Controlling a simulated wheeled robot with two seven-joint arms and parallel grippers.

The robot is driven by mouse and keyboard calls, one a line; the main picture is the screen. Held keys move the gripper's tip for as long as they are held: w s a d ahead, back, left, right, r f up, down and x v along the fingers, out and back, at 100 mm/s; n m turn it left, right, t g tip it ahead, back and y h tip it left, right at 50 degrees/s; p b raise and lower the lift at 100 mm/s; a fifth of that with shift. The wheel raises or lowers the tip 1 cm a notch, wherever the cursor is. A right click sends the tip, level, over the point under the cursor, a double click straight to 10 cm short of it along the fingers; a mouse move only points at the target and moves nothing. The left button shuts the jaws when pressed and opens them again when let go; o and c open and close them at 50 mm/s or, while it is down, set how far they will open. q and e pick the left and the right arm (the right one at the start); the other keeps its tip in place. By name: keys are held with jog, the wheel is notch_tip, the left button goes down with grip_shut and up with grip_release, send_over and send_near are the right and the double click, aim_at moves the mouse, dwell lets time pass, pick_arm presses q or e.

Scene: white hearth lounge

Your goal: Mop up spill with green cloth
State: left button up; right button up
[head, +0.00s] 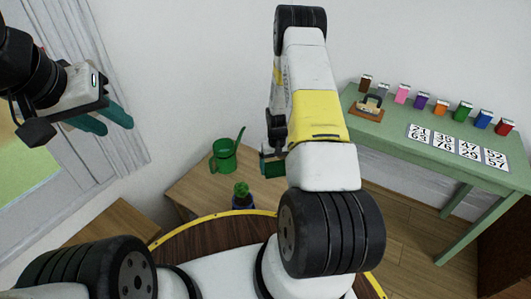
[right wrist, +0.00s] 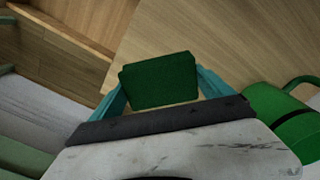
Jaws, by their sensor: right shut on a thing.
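The green cloth (right wrist: 160,80) is a dark green block-like piece between the teal fingertips of my right gripper (right wrist: 162,92), which is shut on it. In the head view my right gripper (head: 272,166) is largely hidden behind my arm, with a bit of green showing at its fingers, over or beside the wooden table (head: 195,185). My left gripper (head: 108,118) is at the upper left, its teal fingers apart and empty, away from the table. I cannot make out a spill in either view.
A green watering can (head: 223,157) stands on the wooden table, close beside my right gripper in the wrist view (right wrist: 280,113). A small potted cactus (head: 241,195) is nearer me. A green side table (head: 400,150) at right holds several coloured boxes and number cards.

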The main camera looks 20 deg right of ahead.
jog(key=shift+r, duration=2)
jog(key=shift+a, duration=0.1)
